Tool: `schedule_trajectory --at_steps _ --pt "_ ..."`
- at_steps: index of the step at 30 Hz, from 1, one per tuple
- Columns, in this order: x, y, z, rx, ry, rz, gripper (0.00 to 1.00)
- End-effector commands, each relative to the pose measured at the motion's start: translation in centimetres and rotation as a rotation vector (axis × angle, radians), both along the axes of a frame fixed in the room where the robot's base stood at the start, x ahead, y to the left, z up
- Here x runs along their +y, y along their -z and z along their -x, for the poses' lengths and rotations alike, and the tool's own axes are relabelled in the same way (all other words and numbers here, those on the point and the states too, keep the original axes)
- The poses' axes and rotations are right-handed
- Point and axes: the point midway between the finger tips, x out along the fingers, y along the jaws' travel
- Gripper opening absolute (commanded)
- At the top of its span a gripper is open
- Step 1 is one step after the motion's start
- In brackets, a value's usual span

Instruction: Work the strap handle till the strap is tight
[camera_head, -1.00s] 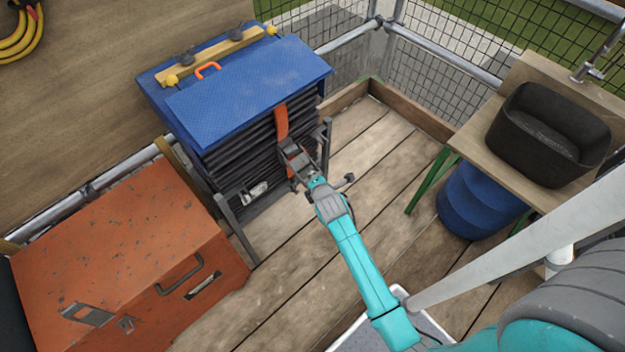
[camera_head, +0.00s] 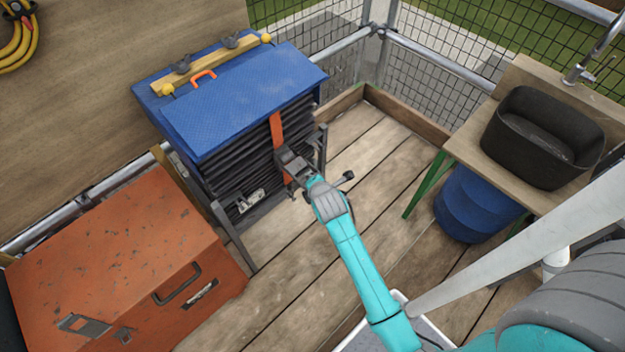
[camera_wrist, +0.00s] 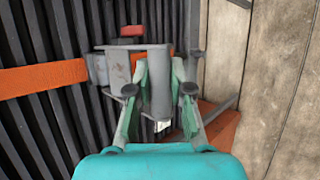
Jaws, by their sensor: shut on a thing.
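An orange strap (camera_head: 277,133) runs down the front of a stack of dark ridged tiles (camera_head: 242,158) under a blue cover (camera_head: 245,98). In the wrist view the strap (camera_wrist: 42,77) crosses the dark ridges and meets a grey metal ratchet (camera_wrist: 118,70). My gripper (camera_head: 293,165) is at the ratchet on the stack's front. In the wrist view my gripper (camera_wrist: 160,85) is shut on the grey strap handle (camera_wrist: 159,95), with a finger on each side. More orange strap (camera_wrist: 222,128) shows below right of the handle. I cannot tell how tight the strap is.
An orange metal chest (camera_head: 115,255) stands at the left, near the stack. A wooden bench with a black basin (camera_head: 545,135) and a blue drum (camera_head: 470,200) stand at the right. The plank floor (camera_head: 375,150) between is clear.

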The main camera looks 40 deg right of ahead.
Motion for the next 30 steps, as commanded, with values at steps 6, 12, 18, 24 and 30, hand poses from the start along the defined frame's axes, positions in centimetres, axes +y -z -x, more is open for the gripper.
schedule_trajectory --at_steps 6,12,18,24,30 --pt "0.0 -0.6 -0.6 -0.016 -0.004 0.004 0.37" --pt "0.0 -0.3 -0.3 -0.009 -0.002 0.001 0.46" --pt "0.1 -0.3 0.0 -0.006 -0.002 0.001 0.46" --pt "1.1 -1.9 1.7 -0.006 -0.003 0.0 0.46" --pt "2.5 -4.5 4.5 -0.007 -0.004 0.001 0.46"
